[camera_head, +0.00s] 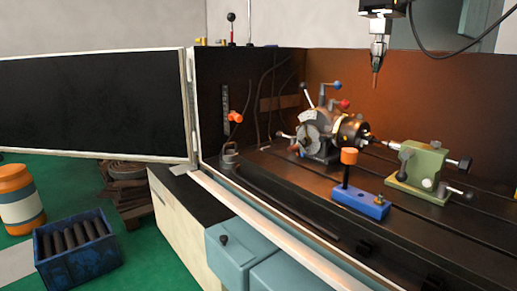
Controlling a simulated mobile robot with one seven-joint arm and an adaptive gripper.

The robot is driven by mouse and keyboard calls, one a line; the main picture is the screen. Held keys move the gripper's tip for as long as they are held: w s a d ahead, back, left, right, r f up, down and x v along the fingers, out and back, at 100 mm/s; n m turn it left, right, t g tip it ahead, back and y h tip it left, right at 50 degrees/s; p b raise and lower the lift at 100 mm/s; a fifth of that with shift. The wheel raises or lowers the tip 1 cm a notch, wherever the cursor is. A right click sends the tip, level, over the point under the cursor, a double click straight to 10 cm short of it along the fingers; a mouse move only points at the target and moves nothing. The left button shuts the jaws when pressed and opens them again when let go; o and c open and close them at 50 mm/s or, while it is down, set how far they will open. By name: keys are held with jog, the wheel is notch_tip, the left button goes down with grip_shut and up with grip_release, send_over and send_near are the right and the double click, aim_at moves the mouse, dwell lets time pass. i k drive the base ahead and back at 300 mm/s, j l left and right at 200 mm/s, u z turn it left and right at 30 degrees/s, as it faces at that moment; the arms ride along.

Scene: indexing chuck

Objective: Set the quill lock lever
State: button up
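A green tailstock (420,168) stands on the slotted machine table at the right, its quill (385,143) pointing left towards the indexing chuck (350,132). A lever with a black ball (468,195) sticks out low on its right side. A dark knob (464,163) sits above that at its right end, and a small dark knob (406,154) shows near its top left. Which of these is the quill lock lever I cannot tell for sure. My gripper is not in view.
A blue block with an orange-topped post (361,202) stands in front of the tailstock. A spindle with a tool (377,55) hangs above the table. The indexing head (318,135) has red and blue ball levers. An open door panel (90,103) is at left; a blue crate (75,262) stands on the floor.

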aim_at(402, 176)
jog(key=k+l+z, duration=0.15)
jog(key=z, duration=0.2)
jog(key=k+l+z, duration=0.45)
jog(key=z, duration=0.25)
jog(key=l, duration=0.1)
